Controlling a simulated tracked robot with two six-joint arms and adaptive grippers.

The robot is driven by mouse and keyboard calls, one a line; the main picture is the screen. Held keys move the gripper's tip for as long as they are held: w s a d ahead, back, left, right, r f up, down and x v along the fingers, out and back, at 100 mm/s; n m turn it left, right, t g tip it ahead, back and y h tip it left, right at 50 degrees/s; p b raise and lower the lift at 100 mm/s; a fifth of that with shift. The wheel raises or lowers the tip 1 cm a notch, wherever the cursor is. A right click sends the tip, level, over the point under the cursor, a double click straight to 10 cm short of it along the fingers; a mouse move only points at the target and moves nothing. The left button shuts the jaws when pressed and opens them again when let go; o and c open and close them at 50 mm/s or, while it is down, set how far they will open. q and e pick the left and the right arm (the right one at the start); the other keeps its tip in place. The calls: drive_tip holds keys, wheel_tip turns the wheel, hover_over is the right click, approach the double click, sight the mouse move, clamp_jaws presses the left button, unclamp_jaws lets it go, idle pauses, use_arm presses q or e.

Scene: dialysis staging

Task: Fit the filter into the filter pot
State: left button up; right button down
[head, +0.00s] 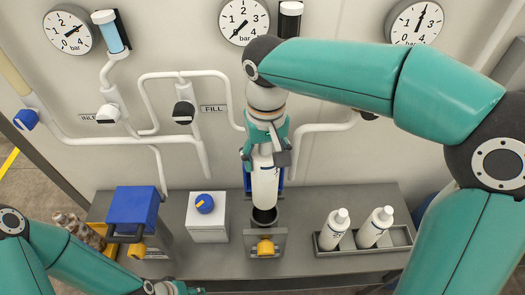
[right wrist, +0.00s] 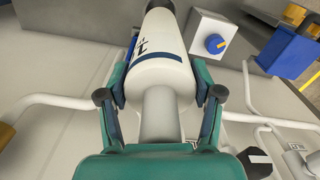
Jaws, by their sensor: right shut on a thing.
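A white filter cartridge (head: 264,184) with dark print hangs upright in my right gripper (head: 270,152). The right wrist view shows the filter's white body (right wrist: 158,65) between the two fingers of the gripper (right wrist: 161,95), which are shut on it. The filter pot (head: 265,217) is a dark, round cup on the grey bench, with a yellow knob below it. The filter's lower end appears right above the pot's mouth, in line with it. I cannot tell whether the end is inside the rim.
Two white bottles (head: 334,229) stand in a grey tray (head: 395,240) to the right. A white box with a blue knob (head: 207,220) and a blue box (head: 134,206) stand to the left. White pipes and gauges (head: 244,20) line the wall behind.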

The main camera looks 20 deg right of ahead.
drive_tip(key=shift+w+f, duration=0.1)
drive_tip(key=shift+f+b, duration=0.7)
drive_tip(key=shift+f, duration=0.05)
drive_tip(key=shift+f+b, duration=1.55)
drive_tip(key=shift+f, duration=0.5)
